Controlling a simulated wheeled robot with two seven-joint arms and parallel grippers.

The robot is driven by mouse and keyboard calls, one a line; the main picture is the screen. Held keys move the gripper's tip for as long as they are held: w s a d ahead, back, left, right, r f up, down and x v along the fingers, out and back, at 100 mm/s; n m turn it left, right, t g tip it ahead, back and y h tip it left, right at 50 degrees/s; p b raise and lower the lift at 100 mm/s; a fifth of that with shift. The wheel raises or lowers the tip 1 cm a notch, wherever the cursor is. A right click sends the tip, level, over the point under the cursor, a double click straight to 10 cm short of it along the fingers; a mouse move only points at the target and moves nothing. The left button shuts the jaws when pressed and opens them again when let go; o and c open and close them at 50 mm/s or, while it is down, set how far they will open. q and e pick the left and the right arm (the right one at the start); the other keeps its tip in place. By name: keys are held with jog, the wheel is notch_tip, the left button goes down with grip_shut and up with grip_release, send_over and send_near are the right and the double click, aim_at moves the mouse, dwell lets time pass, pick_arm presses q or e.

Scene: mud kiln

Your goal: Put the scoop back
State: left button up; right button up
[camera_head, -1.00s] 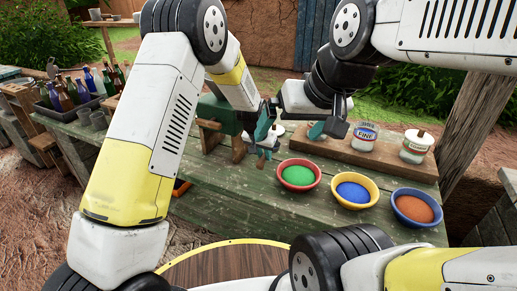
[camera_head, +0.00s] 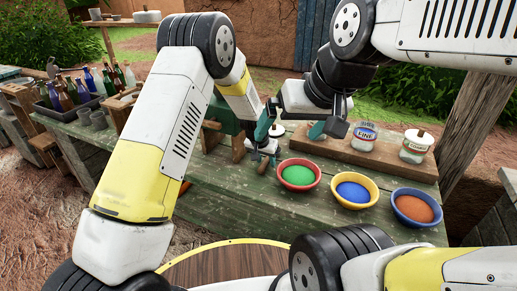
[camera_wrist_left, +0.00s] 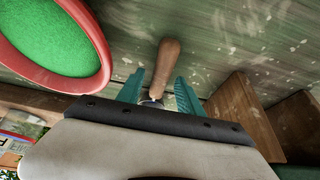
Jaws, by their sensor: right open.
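The scoop's wooden handle (camera_wrist_left: 168,60) stands between the teal fingers of my left gripper (camera_wrist_left: 160,82) in the left wrist view. Gaps show on both sides of the handle, so the jaws look open around it. The scoop's lower end is hidden by the gripper body. In the head view my left gripper (camera_head: 264,154) is low over the green table (camera_head: 240,195), left of the red bowl of green powder (camera_head: 298,174). My right gripper (camera_head: 322,131) is open and empty near the wooden board (camera_head: 382,158).
A yellow bowl of blue powder (camera_head: 353,190) and a blue bowl of orange powder (camera_head: 415,207) stand to the right. Jars (camera_head: 365,136) (camera_head: 416,146) stand on the board. A wooden block (camera_wrist_left: 243,112) is close beside the left gripper. A bottle crate (camera_head: 68,98) is far left.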

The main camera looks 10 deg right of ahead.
pick_arm(q)
jog(key=shift+r, duration=0.1)
jog(key=shift+r, duration=0.25)
jog(key=s+a+r+n, duration=0.1)
jog(key=s+a+r, duration=0.4)
jog(key=r, duration=0.4)
jog(key=s+a+r+n, duration=0.1)
jog(key=s+a+r, duration=0.2)
jog(key=a+r, duration=0.5)
jog(key=s+a+r+n, duration=0.1)
jog(key=s+a+r, duration=0.35)
jog(key=r, duration=0.45)
jog(key=s+a+r+n+t, duration=0.1)
jog(key=s+a+r, duration=0.1)
jog(key=s+a, duration=0.4)
jog(key=s+a+r+n+t, duration=0.1)
jog(key=s+a, duration=0.5)
jog(key=s, duration=0.7)
notch_tip(320, 180, up, 3)
jog(key=shift+s+a+f+n, duration=0.15)
jog(key=shift+a+n, duration=0.15)
jog(key=shift+n, duration=0.3)
